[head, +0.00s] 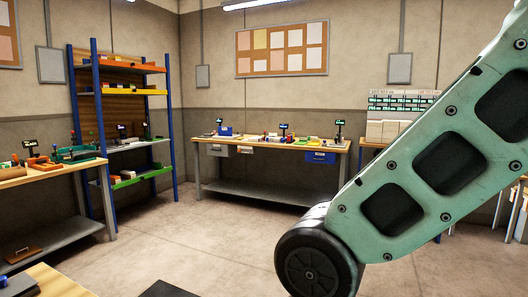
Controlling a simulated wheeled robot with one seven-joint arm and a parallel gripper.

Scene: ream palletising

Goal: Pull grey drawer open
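A grey drawer (219,150) hangs under the left end of the wooden top of the workbench (270,143) at the back wall. It is small and far off in the head view, and I cannot tell for sure whether it is fully shut. A small pale drawer or label (246,150) is just right of it, and a blue drawer (321,157) hangs under the right end of the same bench. My gripper is not in view.
A shelf rack with blue posts (105,150) stands left of the bench. Another workbench (45,175) is at the left edge, and a wooden table corner (55,283) is at bottom left. The floor (205,235) before the back bench is clear.

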